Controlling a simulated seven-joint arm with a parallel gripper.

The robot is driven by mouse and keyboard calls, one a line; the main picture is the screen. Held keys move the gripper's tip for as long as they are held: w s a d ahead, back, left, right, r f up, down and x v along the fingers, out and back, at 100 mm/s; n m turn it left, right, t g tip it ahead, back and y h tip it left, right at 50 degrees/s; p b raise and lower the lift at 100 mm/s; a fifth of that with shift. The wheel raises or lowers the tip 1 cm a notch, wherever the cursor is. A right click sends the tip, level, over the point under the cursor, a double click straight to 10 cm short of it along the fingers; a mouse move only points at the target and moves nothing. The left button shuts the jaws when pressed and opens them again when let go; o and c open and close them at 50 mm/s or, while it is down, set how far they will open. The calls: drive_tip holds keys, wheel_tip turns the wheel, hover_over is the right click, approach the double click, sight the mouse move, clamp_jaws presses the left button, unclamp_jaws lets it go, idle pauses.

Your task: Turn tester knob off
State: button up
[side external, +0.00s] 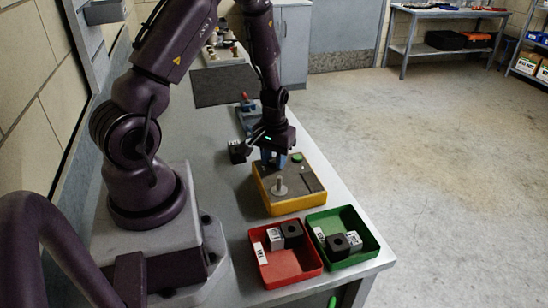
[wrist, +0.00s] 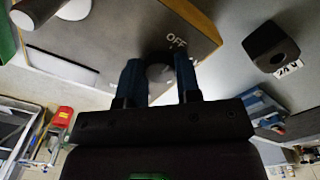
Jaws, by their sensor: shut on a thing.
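The tester (side external: 291,204) is a yellow box with a dark grey top on the bench. My gripper (side external: 272,160) points down at the far end of the tester's top. In the wrist view, the grey round knob (wrist: 159,73) sits between the blue fingers of my gripper (wrist: 159,80), which are shut on it. The white OFF label (wrist: 176,40) is beside the knob. Which way the knob is turned cannot be told. In the side view the fingers hide the knob.
A light post (side external: 279,184) and a green button (side external: 297,157) stand on the tester. A dark block (side external: 237,152) lies left of my gripper. A red bin (side external: 288,279) and a green bin (side external: 352,262) with blocks stand in front. A blue vise-like device (side external: 247,112) is behind.

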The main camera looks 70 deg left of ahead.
sight(274, 160)
idle(0.3)
drive_tip(key=o, duration=0.9)
drive_tip(key=shift+r, duration=0.1)
wheel_tip(274, 160, up, 13)
drive_tip(key=shift+f, duration=0.1)
